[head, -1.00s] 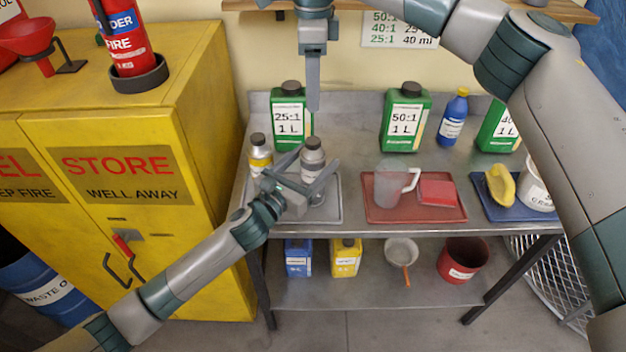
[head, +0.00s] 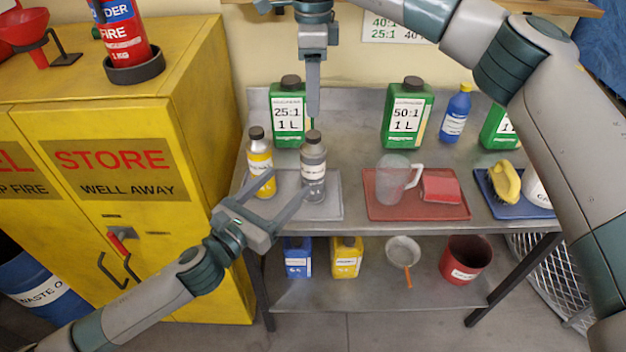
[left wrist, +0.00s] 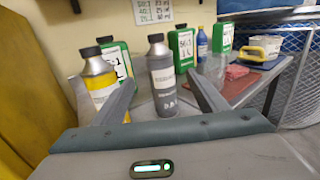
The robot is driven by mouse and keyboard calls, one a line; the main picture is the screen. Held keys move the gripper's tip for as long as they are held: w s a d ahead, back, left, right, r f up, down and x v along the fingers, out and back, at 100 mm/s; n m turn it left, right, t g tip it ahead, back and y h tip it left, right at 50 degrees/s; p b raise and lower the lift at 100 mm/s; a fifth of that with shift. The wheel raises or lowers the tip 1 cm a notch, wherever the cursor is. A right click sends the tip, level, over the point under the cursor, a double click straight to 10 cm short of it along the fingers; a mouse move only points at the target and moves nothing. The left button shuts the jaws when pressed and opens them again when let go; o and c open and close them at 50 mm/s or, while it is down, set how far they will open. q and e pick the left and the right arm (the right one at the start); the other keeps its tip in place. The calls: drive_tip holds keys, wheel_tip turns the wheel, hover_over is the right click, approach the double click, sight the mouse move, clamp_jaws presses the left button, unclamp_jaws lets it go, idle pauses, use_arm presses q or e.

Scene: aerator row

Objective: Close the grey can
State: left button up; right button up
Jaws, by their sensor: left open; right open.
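The grey can (head: 313,172) stands upright on the grey tray (head: 330,208), with a dark cap (head: 312,137) on its top. It also shows in the left wrist view (left wrist: 162,82), its cap sitting on the neck; I cannot tell how tight it is. My left gripper (head: 288,190) is open and empty, in front of and below the can, its fingers pointing toward the tray. In the left wrist view the can stands between the two spread fingers, farther off. My right gripper (head: 313,92) hangs above the back of the bench, pointing down; its fingers overlap in this view.
A yellow can (head: 261,165) stands close left of the grey can. Behind are green containers (head: 289,115). To the right, a red tray (head: 400,212) holds a clear jug (head: 391,180) and a red cloth (head: 440,189). A yellow cabinet (head: 195,130) borders the left side.

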use_arm(q)
drive_tip(key=shift+b+v, duration=0.6)
drive_tip(key=shift+v, duration=2.15)
use_arm(e)
drive_tip(key=shift+f, duration=0.75)
